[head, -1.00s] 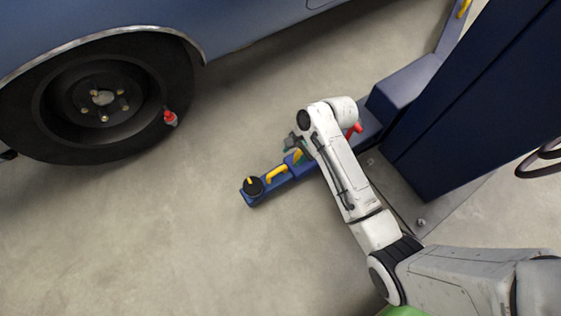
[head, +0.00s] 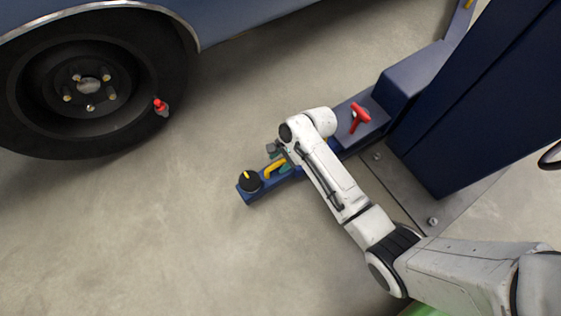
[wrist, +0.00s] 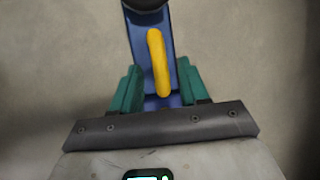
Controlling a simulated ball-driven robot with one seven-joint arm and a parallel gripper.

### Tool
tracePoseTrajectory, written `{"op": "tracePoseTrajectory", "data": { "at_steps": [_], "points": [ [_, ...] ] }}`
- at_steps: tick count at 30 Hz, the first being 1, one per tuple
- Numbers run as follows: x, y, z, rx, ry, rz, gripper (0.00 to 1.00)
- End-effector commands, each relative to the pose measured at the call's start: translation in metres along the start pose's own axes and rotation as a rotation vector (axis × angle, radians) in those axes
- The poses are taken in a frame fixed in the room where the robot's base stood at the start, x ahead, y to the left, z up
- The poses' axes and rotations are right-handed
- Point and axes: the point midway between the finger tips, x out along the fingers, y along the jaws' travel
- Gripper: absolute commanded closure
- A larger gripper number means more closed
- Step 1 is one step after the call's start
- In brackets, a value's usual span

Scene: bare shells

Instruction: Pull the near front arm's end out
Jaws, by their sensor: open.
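The near front arm is a low blue beam (head: 251,194) running out from the lift post above the floor. Its end carries a round black pad (head: 250,181), cut off at the top of the wrist view (wrist: 145,4). A yellow handle (head: 275,167) stands behind the pad and shows whole in the wrist view (wrist: 158,62). My gripper (head: 277,160) is open above the beam. In the wrist view its green fingers (wrist: 159,88) lie either side of the handle's near part, apart from it. I cannot tell how deep they reach. My arm hides part of the beam.
A red T-handle (head: 358,116) stands on the beam's thicker part, near the dark blue post (head: 475,110) and its floor plate (head: 432,220). A blue car's wheel (head: 90,87) is at upper left. Concrete floor beyond the pad is clear.

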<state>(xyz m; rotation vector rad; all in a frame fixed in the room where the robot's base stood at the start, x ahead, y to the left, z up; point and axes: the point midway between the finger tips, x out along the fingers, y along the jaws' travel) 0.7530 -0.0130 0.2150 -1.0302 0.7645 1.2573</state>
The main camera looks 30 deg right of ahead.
Motion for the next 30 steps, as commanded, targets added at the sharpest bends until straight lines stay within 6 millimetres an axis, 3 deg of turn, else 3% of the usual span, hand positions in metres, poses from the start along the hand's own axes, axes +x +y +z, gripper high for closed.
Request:
{"op": "tracePoseTrajectory", "data": {
  "at_steps": [10, 24, 30],
  "points": [
    [0.003, -0.0003, -0.0001, 0.0, 0.001, -0.001, 0.56],
    [0.0029, -0.0002, 0.0, 0.0, 0.001, 0.0, 1.0],
    [0.0029, -0.0001, 0.0, 0.0, 0.001, 0.0, 1.0]
  ]
}}
